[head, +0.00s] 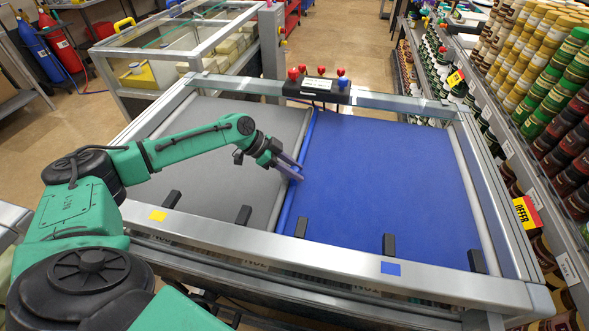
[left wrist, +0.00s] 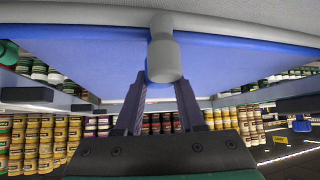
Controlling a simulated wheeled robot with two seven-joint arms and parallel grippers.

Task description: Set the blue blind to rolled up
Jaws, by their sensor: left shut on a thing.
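The blue blind (head: 385,185) is spread flat over the right half of a metal-framed table, from the right-hand roller to a blue bar (head: 289,205) along its left edge. It also shows in the left wrist view (left wrist: 90,62). My left gripper (head: 294,171) is at the middle of that bar. In the left wrist view my left gripper (left wrist: 160,88) has its two fingers on either side of a short pale-grey knob (left wrist: 164,62), shut on the blind's handle. The exact contact is partly hidden. My right gripper is not in view.
A grey blind (head: 215,130) covers the left half of the table. Black clips (head: 389,244) stand along the front rail. A black block with red and blue knobs (head: 318,88) sits on the back rail. Shelves of jars (head: 535,80) stand close on the right.

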